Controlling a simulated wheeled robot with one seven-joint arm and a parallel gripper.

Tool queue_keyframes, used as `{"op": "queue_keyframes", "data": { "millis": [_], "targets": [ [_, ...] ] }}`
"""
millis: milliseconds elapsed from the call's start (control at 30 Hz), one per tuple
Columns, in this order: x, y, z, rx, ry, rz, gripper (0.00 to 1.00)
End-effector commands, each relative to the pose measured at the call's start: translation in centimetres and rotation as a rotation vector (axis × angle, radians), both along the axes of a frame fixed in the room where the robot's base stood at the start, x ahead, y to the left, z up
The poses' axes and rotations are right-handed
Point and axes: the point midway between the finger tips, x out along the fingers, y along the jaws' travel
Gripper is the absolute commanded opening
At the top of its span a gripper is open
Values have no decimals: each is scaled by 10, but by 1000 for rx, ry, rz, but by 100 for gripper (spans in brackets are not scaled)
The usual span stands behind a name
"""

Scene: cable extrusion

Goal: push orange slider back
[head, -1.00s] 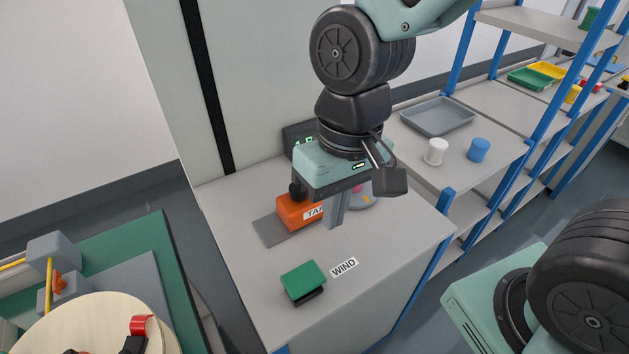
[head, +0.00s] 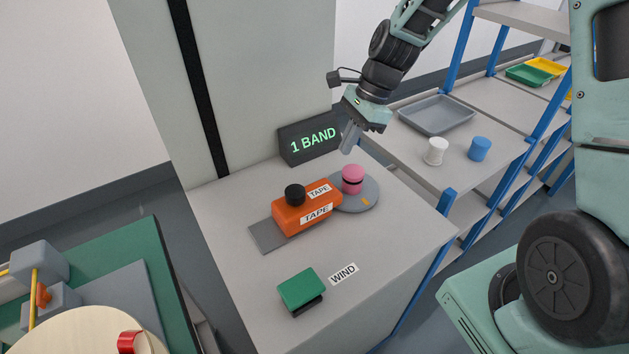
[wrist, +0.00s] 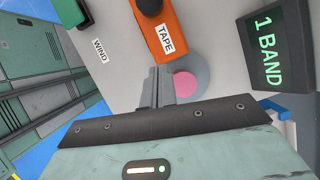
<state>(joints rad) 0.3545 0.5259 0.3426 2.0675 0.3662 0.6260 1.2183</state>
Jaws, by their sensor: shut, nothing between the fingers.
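The orange slider (head: 306,211), marked TAPE and topped with a black knob (head: 295,194), sits on a grey track (head: 269,236) on the bench. Its right end is beside a grey disc (head: 362,198) that carries a pink knob (head: 352,178). My gripper (head: 347,145) is shut and empty, raised above the back right of the disc and apart from the slider. In the wrist view the shut fingers (wrist: 157,88) show near the pink knob (wrist: 186,84), with the orange slider (wrist: 156,30) beyond them.
A dark display (head: 310,140) reading 1 BAND stands behind the slider. A green block (head: 301,289) labelled WIND is near the bench front. A grey tray (head: 437,115), a white cylinder (head: 436,151) and a blue cylinder (head: 479,149) are on the shelf to the right.

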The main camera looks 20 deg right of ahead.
Motion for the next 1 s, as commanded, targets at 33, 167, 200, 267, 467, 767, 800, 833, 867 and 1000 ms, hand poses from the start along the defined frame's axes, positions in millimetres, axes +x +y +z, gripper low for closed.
{"op": "queue_keyframes", "data": {
  "millis": [33, 167, 200, 267, 467, 767, 800, 833, 867, 1000],
  "targets": [
    [0, 0, 0, 0, 0, 1, 0],
    [0, 2, -4, 0, 1, 3, 0],
    [-1, 3, -6, 1, 3, 3, 0],
    [-1, 6, -13, 0, 3, 3, 0],
    [-2, 20, -47, 2, 5, 6, 0],
    [-1, 47, -91, 1, -1, 9, 0],
    [-1, 54, -90, 1, -1, 9, 0],
    [-1, 58, -90, 0, 0, 9, 0],
    [-1, 62, -91, 0, 0, 9, 0],
    [-1, 74, -92, 0, 0, 5, 0]
  ]
}}
